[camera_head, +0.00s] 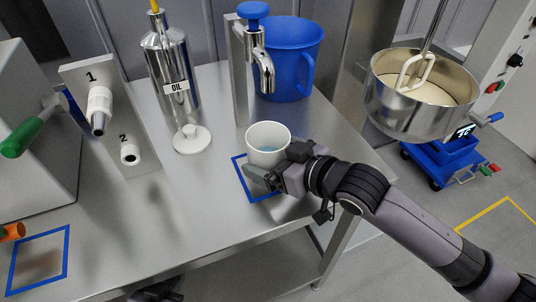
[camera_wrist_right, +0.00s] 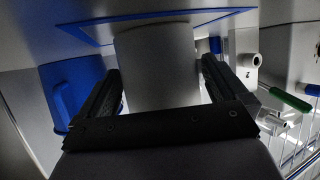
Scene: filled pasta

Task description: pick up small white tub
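The small white tub (camera_head: 268,133) stands upright at the back of a blue-outlined square on the steel table, its open top showing something pale blue inside. My right gripper (camera_head: 268,180) is at the tub's near side. In the right wrist view, its two fingers (camera_wrist_right: 162,85) stand on either side of the tub (camera_wrist_right: 157,50), very close to its wall. They look open, with only slim gaps; contact is hard to tell. A dark part of my left gripper (camera_head: 160,291) shows at the bottom edge of the head view, its fingers unclear.
A blue jug (camera_head: 288,60) and a pump tap (camera_head: 256,45) stand behind the tub. To the left are an oil can (camera_head: 170,70), a white lid (camera_head: 192,139) and a numbered stand (camera_head: 135,165). A mixer bowl (camera_head: 405,110) is at right.

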